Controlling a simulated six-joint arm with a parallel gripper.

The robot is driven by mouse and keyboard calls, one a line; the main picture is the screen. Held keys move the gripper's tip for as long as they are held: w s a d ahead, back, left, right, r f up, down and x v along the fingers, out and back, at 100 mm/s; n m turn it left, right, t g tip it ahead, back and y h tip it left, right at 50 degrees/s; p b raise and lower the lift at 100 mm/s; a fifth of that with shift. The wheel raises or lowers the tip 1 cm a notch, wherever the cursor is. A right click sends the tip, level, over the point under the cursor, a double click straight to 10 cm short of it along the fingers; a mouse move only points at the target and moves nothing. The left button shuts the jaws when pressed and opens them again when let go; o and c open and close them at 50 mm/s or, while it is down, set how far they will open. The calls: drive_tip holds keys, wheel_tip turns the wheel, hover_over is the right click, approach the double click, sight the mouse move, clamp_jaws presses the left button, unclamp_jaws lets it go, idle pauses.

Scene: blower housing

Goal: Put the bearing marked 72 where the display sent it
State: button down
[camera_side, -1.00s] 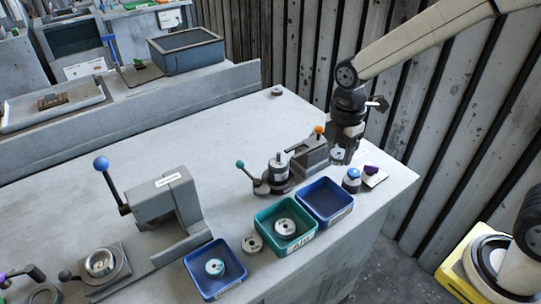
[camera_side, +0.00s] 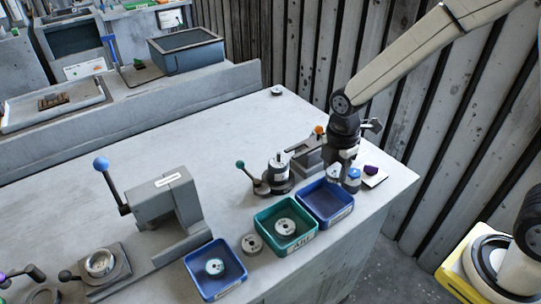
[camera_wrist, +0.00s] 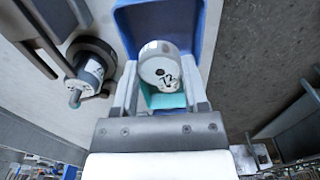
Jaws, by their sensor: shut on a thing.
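My gripper (camera_wrist: 160,92) is shut on a pale round bearing marked 72 (camera_wrist: 158,62), seen in the wrist view with the number facing the camera. In the side view my gripper (camera_side: 343,172) is low at the right, just behind the right-hand blue bin (camera_side: 325,206), which looks empty. The same blue bin (camera_wrist: 132,25) lies behind the bearing in the wrist view. A green bin (camera_side: 262,226) to its left holds a bearing (camera_side: 285,227). Another blue bin (camera_side: 203,288) further left holds a bearing (camera_side: 214,267). I cannot make out a display's text.
A loose bearing (camera_side: 252,244) lies between the green and left blue bins. A lever fixture (camera_side: 278,172) stands behind the green bin. A large press (camera_side: 168,205) stands left.

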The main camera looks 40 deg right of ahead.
drive_tip(key=shift+f, duration=2.65)
unclamp_jaws()
drive_tip(key=shift+r, duration=0.1)
drive_tip(key=shift+r, duration=3.85)
